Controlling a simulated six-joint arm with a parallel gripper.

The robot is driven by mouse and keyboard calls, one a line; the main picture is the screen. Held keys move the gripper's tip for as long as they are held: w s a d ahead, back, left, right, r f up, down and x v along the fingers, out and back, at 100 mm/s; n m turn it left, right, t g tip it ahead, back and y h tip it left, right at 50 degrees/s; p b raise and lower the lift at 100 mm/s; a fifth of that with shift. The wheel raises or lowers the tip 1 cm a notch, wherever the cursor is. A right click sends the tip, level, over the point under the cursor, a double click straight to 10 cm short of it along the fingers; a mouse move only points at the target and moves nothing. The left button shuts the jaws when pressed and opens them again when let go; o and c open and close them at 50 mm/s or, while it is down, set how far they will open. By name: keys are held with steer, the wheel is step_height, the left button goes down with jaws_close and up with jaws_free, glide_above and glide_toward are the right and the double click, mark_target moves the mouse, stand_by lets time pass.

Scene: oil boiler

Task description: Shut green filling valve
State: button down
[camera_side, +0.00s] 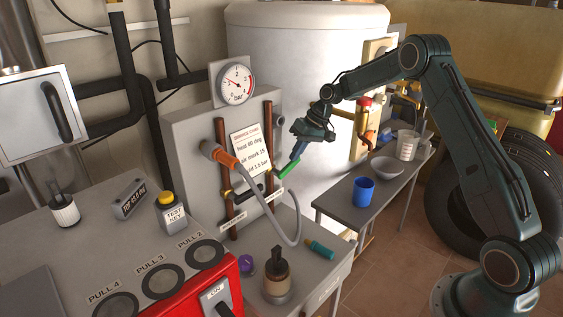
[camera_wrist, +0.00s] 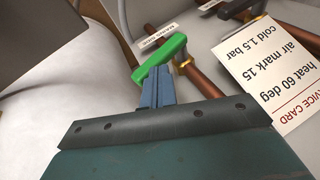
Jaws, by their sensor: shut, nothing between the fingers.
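The green valve handle (camera_side: 289,168) sticks out to the right of the right-hand copper pipe on the grey panel, in the side view. In the wrist view the green handle (camera_wrist: 160,58) lies slanted, its upper right end by a brass fitting on a copper pipe. My gripper (camera_side: 299,152) is at the handle, its blue fingers pointing down towards it. In the wrist view the closed fingers (camera_wrist: 156,85) hold nothing and their tips meet the handle's lower edge; whether they touch cannot be told. The handle's pivot is partly hidden.
A pressure gauge (camera_side: 239,87) and a service card (camera_side: 249,150) are on the panel. A grey hose (camera_side: 290,205) with an orange connector (camera_side: 219,155) loops in front. A blue mug (camera_side: 363,191) and bowl (camera_side: 386,167) stand on the side table. A white tank (camera_side: 300,60) is behind.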

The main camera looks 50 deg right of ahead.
steer(key=shift+d+f+y, duration=0.3)
steer(key=shift+d+f, duration=0.45)
steer(key=shift+f, duration=0.15)
steer(key=shift+a, duration=0.15)
steer(key=shift+a, duration=0.65)
steer(key=shift+r, duration=0.1)
